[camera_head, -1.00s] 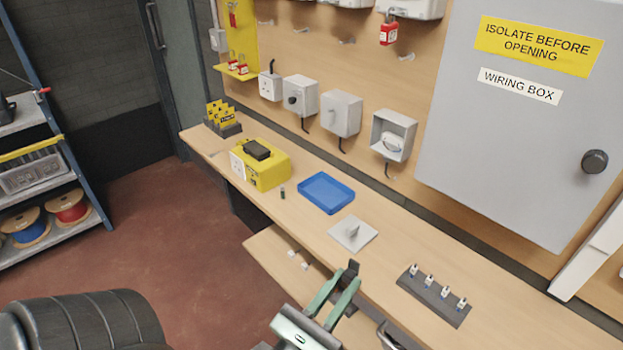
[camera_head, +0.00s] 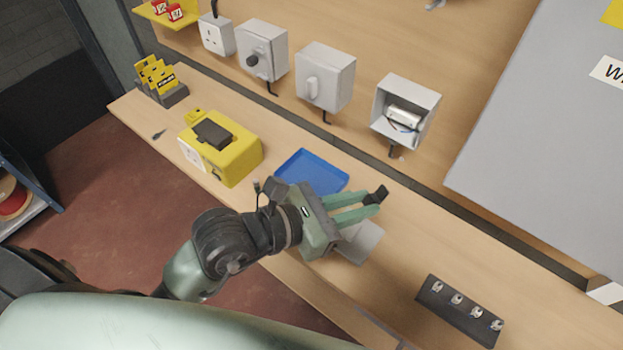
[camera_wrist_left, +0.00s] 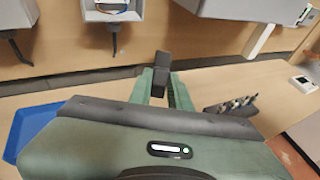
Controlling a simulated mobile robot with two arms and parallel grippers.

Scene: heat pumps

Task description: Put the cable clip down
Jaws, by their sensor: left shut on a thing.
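The cable clip, a small black piece, (camera_head: 377,194) is held at the fingertips of my left gripper (camera_head: 372,204). The gripper is shut on it, above the workbench (camera_head: 400,235), beyond the blue tray's (camera_head: 308,170) right side. In the left wrist view the clip (camera_wrist_left: 161,72) stands up between the two green fingers, with the bench behind it. The clip appears clear of the bench top. My right gripper is out of view.
A pale square plate (camera_head: 362,245) lies partly hidden behind my left gripper. A dark strip with several small metal pieces (camera_head: 460,310) is at the right. A yellow box (camera_head: 235,160) stands left of the tray. An open wall box (camera_head: 408,105) hangs behind.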

